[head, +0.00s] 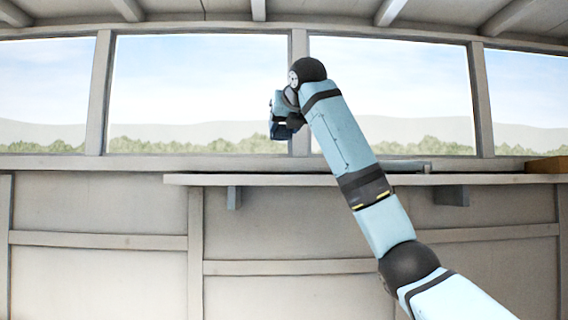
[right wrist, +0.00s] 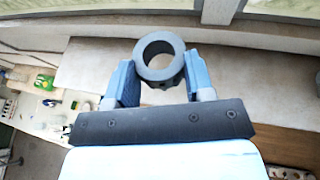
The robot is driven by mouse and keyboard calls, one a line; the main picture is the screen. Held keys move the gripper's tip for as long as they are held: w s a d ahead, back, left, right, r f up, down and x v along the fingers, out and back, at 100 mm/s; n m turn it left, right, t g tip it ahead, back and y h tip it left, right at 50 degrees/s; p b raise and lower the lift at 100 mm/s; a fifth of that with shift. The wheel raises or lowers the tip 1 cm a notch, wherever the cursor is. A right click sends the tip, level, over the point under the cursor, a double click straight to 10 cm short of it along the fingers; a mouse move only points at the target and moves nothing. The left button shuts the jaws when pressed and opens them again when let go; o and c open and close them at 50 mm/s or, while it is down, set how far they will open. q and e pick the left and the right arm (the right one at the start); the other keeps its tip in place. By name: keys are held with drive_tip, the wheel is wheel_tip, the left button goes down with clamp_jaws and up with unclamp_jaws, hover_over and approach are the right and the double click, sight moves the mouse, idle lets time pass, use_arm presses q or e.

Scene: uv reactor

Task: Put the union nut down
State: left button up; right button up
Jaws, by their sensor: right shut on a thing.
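The union nut (right wrist: 139,56) is a dark grey ring in the right wrist view. It sits between the two blue fingers of my right gripper (right wrist: 157,82), which are shut on it. In the head view my right gripper (head: 282,130) is raised in front of the windows, above the level of the shelf; the nut cannot be made out there. My left gripper is not in view.
A long pale shelf (head: 260,180) on brackets runs along the wall below the windows. A brown box-like thing (head: 547,165) is at its right end. In the right wrist view, a pale worktop (right wrist: 30,105) with a green item (right wrist: 45,81) and small objects lies at the left.

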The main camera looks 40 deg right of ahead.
wheel_tip(320, 180, down, 5)
drive_tip(key=shift+r, duration=0.15)
drive_tip(key=shift+s, duration=0.2)
wheel_tip(320, 180, down, 4)
drive_tip(key=shift+w+r+p, duration=0.15)
drive_tip(key=shift+r+p, duration=0.05)
drive_tip(key=shift+p, duration=0.15)
drive_tip(key=shift+w+d+f, duration=0.1)
drive_tip(key=shift+f, duration=0.3)
drive_tip(key=shift+s+a, duration=0.2)
drive_tip(key=shift+s, duration=0.05)
drive_tip(key=o, duration=1)
drive_tip(key=shift+w+d, duration=0.1)
drive_tip(key=shift+w, duration=0.05)
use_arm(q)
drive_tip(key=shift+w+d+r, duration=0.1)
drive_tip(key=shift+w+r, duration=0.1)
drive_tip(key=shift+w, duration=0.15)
